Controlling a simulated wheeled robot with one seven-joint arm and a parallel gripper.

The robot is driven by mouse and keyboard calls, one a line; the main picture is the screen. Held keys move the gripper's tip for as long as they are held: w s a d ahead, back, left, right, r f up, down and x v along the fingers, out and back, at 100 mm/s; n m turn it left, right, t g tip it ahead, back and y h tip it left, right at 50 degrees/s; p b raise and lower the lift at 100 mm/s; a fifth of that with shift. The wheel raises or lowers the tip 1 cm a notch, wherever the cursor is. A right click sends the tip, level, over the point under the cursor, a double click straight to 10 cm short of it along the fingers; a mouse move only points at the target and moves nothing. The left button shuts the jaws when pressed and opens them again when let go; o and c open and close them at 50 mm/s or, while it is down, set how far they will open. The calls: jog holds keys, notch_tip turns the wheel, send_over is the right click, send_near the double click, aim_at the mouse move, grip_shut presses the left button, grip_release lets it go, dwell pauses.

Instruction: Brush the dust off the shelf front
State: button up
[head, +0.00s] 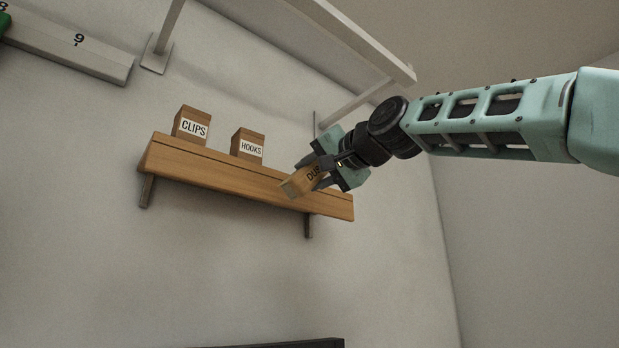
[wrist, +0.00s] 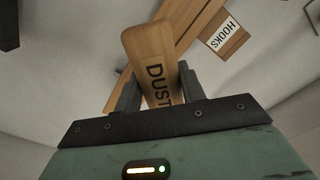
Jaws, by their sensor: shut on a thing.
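The wooden wall shelf (head: 225,174) shows in the head view, its long front edge facing me; it also shows in part in the wrist view (wrist: 196,18). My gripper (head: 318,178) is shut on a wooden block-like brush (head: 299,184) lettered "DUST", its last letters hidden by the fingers. The brush (wrist: 150,44) points away from the palm in the wrist view. In the head view it overlaps the right part of the shelf front; I cannot tell whether it touches. No bristles show, and no dust can be made out on the shelf front.
A box labelled CLIPS (head: 191,126) and a box labelled HOOKS (head: 248,144) stand on the shelf. A white rail frame (head: 358,38) is above right. A numbered ledge (head: 75,45) is at upper left. The wall below the shelf is mostly bare.

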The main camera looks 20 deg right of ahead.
jog(key=shift+s, duration=0.15)
jog(key=shift+b+v, duration=0.6)
jog(key=shift+v, duration=0.8)
